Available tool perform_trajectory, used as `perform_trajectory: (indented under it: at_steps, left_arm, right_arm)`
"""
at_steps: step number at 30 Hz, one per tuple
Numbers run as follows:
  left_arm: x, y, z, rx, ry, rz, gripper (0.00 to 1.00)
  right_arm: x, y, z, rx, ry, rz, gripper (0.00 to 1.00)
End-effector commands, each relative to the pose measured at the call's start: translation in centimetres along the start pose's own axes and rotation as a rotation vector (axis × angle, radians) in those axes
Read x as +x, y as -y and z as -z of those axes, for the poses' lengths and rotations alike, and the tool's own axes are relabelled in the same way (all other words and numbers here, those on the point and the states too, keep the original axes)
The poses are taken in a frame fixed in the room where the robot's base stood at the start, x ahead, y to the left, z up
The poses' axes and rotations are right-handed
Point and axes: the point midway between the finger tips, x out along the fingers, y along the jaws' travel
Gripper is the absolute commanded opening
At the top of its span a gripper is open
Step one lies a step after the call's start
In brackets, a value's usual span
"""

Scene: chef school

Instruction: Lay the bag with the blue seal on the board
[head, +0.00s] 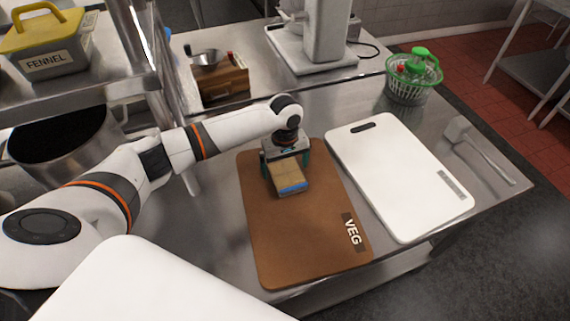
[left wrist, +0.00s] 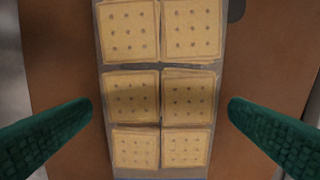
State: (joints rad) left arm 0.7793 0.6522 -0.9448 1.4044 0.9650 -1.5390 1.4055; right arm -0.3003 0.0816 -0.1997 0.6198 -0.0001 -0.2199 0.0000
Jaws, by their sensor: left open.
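The bag with the blue seal (head: 284,175) lies on the brown board (head: 290,245) marked VEG, near its far end. Its blue strip faces the near side in the head view. In the left wrist view the clear bag (left wrist: 160,95) shows several square crackers in rows. My left gripper (head: 286,163) is over the bag, pointing down. Its green fingers stand apart on either side of the bag, with a gap to it on both sides in the left wrist view. The gripper hides the bag's far end in the head view. My right gripper is not in view.
A white board (head: 395,170) lies right of the brown one. A green basket (head: 412,80) stands at the back right, and a mallet (head: 475,148) lies at the right edge. A wooden box (head: 220,83), a white machine (head: 320,40) and a large pot (head: 75,145) stand farther back and left.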

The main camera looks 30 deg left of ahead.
Motion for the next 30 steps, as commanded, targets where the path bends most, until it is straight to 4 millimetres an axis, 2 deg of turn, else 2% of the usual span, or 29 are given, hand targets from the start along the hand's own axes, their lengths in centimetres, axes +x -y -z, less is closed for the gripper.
perform_trajectory:
  at_steps: [5, 12, 18, 24, 30]
  left_arm:
    - [-1.8, 0.1, -0.1, 0.0, 0.003, 0.003, 0.99]
    - [-6.9, 0.1, -0.1, 0.001, 0.003, 0.005, 0.99]
    - [-10.5, 0.1, -0.1, 0.0, 0.002, 0.003, 0.99]
    - [-12.1, 0.1, 0.0, 0.0, 0.0, 0.002, 0.99]
    - [-12.2, 0.0, 0.0, 0.0, 0.0, 0.001, 0.99]
  right_arm:
    - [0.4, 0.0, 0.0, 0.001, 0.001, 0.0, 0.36]
    - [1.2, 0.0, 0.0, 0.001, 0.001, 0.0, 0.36]
    - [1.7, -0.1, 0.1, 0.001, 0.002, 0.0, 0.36]
    - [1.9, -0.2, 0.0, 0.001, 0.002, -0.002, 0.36]
    - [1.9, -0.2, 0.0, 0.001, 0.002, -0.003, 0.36]
